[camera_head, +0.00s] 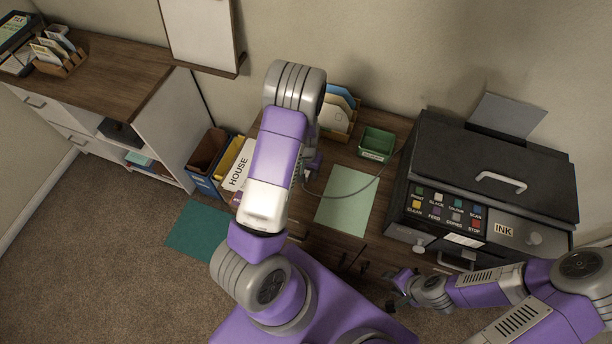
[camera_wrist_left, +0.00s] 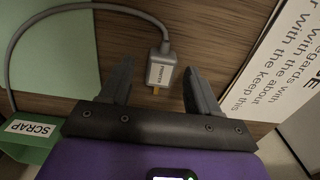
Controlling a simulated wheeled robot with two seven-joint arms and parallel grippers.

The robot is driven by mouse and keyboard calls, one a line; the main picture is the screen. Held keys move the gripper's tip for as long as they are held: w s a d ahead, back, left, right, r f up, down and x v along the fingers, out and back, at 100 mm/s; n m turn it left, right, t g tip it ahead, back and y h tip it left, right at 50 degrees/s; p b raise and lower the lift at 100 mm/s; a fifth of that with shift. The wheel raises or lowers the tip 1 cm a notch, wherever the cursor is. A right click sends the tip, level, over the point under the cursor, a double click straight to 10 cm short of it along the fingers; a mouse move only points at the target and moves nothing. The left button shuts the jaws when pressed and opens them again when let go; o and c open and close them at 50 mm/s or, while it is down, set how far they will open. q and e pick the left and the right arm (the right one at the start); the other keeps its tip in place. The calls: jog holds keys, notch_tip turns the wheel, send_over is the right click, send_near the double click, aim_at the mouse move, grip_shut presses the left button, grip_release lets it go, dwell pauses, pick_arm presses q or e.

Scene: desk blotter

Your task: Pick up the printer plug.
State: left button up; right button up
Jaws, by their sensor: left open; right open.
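The printer plug (camera_wrist_left: 161,70) is a small grey block with a printed label and a gold tip, on a grey cord (camera_wrist_left: 70,8). It appears over the brown wooden desk top in the left wrist view. My left gripper (camera_wrist_left: 158,80) is open, and the plug shows in the gap between its fingers without visible contact. How far the fingers are above it is unclear. In the head view my left arm hides the plug; the cord (camera_head: 352,196) crosses the pale green blotter (camera_head: 345,203) toward the printer (camera_head: 487,178). My right gripper (camera_head: 394,291) is open and empty, in front of the desk.
A green SCRAP tray (camera_head: 376,144) stands behind the blotter. A card holder (camera_head: 338,112) stands at the back.

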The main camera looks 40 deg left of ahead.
pick_arm(q)
jog(key=shift+f, duration=0.45)
jog(key=c, duration=1.1)
jog(key=shift+r, duration=0.15)
jog(key=shift+c, duration=0.2)
